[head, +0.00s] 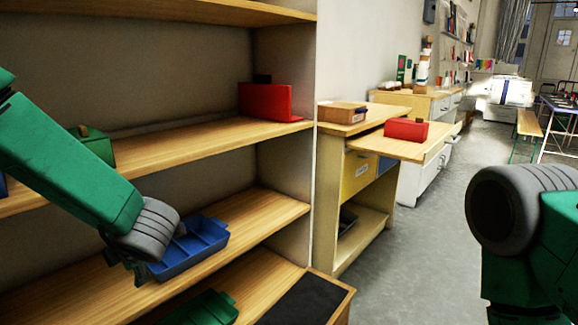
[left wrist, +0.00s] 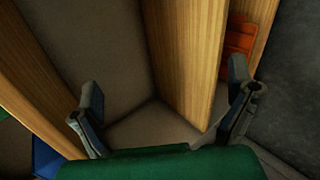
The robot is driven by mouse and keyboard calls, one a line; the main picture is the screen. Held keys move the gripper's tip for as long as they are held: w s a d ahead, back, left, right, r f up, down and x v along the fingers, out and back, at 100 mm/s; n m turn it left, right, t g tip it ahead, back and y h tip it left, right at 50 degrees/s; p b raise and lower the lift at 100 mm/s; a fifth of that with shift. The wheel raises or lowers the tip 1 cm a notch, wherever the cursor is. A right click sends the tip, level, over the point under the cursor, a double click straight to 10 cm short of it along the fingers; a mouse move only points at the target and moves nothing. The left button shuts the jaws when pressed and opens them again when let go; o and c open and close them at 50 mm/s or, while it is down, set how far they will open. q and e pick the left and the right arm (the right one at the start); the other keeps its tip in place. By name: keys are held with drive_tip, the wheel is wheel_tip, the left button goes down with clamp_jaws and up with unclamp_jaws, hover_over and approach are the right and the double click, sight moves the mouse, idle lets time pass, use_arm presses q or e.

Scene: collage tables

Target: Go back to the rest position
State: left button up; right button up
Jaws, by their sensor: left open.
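My left arm comes in from the left in the head view, in front of the shelving. My left gripper (head: 138,272) points down beside a blue divided tray (head: 212,232) on a lower shelf, partly hidden behind my wrist. In the left wrist view my left gripper (left wrist: 165,105) has its two fingers wide apart with nothing between them. A blue corner (left wrist: 48,160) shows at the lower left there. My right arm shows at the right edge of the head view, over the floor; its gripper is not visible.
The shelf board (head: 190,147) carries a red case (head: 266,102) and a green box (head: 95,146). Below are a green container (head: 208,308) and a dark-topped box (head: 305,302). A wooden desk (head: 345,129) holds another red box (head: 406,129). The grey floor (head: 430,225) is open.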

use_arm(q)
drive_tip(key=s+d+f+m+h, duration=0.1)
drive_tip(key=s+f+m, duration=0.2)
drive_tip(key=f+m, duration=0.3)
drive_tip(key=s+d+f+m+h, duration=0.1)
drive_tip(key=s+f+m, duration=0.2)
drive_tip(key=f+m, duration=0.3)
drive_tip(key=s+d+f+m+g+h, duration=0.3)
drive_tip(key=s+f+m+h, duration=0.2)
drive_tip(key=s+f+m, duration=0.9)
drive_tip(key=s+f+m+g, duration=0.3)
drive_tip(key=s, duration=1.2)
wheel_tip(320, 180, up, 12)
drive_tip(key=h+p, duration=0.1)
drive_tip(key=p, duration=1.1)
drive_tip(key=shift+w+d+r+m, duration=0.15)
drive_tip(key=shift+r+m, duration=0.1)
drive_tip(key=shift+m, duration=0.05)
drive_tip(key=shift+w, duration=0.15)
